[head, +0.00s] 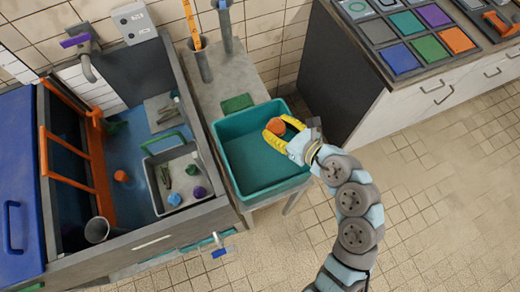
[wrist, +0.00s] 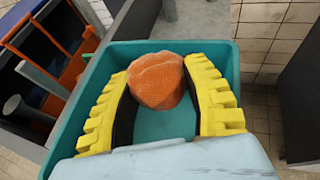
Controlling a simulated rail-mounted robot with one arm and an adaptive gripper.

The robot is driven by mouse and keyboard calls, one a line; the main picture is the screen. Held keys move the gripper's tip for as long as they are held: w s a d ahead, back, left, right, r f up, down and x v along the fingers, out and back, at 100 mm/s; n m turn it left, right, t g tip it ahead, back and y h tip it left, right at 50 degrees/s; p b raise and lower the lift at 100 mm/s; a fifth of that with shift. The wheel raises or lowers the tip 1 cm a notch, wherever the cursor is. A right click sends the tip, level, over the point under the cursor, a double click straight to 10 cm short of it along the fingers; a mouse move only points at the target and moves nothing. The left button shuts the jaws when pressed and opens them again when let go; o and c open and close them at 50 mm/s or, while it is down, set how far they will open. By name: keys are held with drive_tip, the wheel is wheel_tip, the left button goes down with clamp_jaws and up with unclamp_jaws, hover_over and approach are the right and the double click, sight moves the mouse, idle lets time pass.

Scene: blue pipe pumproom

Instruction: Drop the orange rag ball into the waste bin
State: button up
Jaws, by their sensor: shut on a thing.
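The orange rag ball (head: 276,127) is held between the yellow fingers of my gripper (head: 279,131). In the wrist view the ball (wrist: 157,81) sits between both curved fingers of my gripper (wrist: 160,88), near their tips. A teal open bin (head: 233,188), which looks like the waste bin, lies below the ball. The ball is over the bin's far right part in the head view. The wrist view shows the bin's rim (wrist: 222,50) around the fingers and bare teal floor under them. The height of the ball above the floor is hard to tell.
A sink (head: 135,165) at left holds a grey tray (head: 172,203) with small balls and another orange ball (head: 121,176). A green sponge (head: 237,103) lies behind the bin. A counter (head: 365,75) with coloured squares stands at right. The tiled floor is clear.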

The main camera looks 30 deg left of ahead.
drive_tip(key=shift+n+g, duration=0.7)
drive_tip(key=shift+g, duration=0.1)
drive_tip(key=f+b, duration=0.1)
drive_tip(key=s+a+f, duration=0.1)
drive_tip(key=f, duration=0.1)
drive_tip(key=s+f+b, duration=0.1)
drive_tip(key=f, duration=0.1)
drive_tip(key=shift+a+f+b, duration=0.15)
drive_tip(key=shift+a+b, duration=0.05)
drive_tip(key=shift+b, duration=0.1)
drive_tip(key=o, duration=1.2)
drive_tip(key=v, duration=1.2)
drive_tip(key=shift+w+d+f, duration=0.1)
